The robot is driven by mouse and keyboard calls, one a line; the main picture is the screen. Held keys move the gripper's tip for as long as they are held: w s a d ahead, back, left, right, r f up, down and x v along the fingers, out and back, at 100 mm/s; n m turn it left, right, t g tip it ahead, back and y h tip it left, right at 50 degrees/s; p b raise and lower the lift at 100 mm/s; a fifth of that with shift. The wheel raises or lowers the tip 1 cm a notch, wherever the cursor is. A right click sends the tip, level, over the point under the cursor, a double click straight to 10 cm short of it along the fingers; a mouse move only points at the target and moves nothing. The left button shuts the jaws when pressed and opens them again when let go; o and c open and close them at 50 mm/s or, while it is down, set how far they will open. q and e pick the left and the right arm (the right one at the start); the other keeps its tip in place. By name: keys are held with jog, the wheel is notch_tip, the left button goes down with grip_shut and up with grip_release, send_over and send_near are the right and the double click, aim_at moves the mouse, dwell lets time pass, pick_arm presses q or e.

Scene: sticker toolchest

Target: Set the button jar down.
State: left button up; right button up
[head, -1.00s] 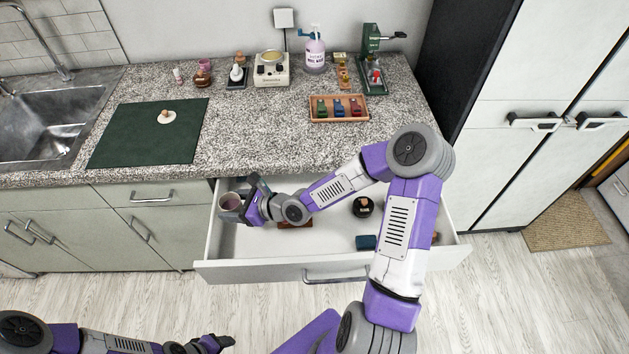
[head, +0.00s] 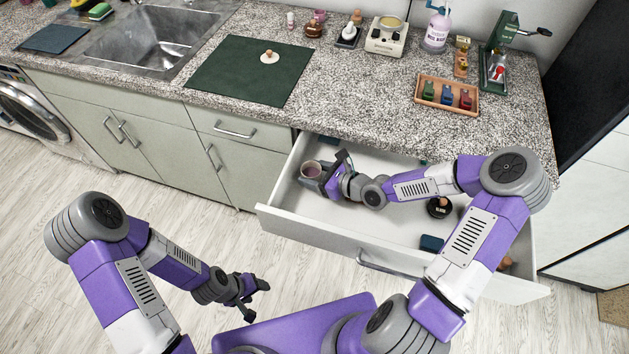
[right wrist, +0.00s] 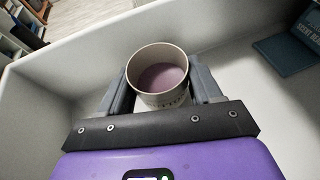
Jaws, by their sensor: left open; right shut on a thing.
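The button jar (right wrist: 160,80) is an open round cream jar with a purple-mauve inside. In the right wrist view it stands upright between the two fingers of my right gripper (right wrist: 162,92), which is shut on it. In the head view the jar (head: 311,170) is at the left end of the open drawer (head: 330,232), inside its walls, with my right gripper (head: 318,174) reaching in from the right. I cannot tell whether its base touches the drawer floor. My left gripper (head: 248,290) is open and empty, above the floor in front of the cabinets.
The drawer also holds a dark round tin (head: 439,208) and a blue box (head: 431,243). A blue-grey box (right wrist: 285,48) shows at the wrist view's upper right. The counter above holds a green mat (head: 250,75) and a wooden tray (head: 447,96).

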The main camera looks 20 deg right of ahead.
notch_tip(320, 180, down, 3)
jog(key=shift+r+b, duration=0.1)
jog(key=shift+b, duration=0.5)
jog(key=shift+r, duration=0.1)
jog(key=o, duration=1.2)
jog(key=p+v, duration=0.6)
jog(key=v, duration=0.4)
jog(key=shift+s+d+r, duration=0.1)
jog(key=shift+d+r, duration=0.1)
jog(key=shift+r, duration=0.1)
jog(key=shift+s+d+r+p, duration=0.1)
jog(key=shift+s+d+p, duration=0.35)
jog(key=shift+s, duration=0.1)
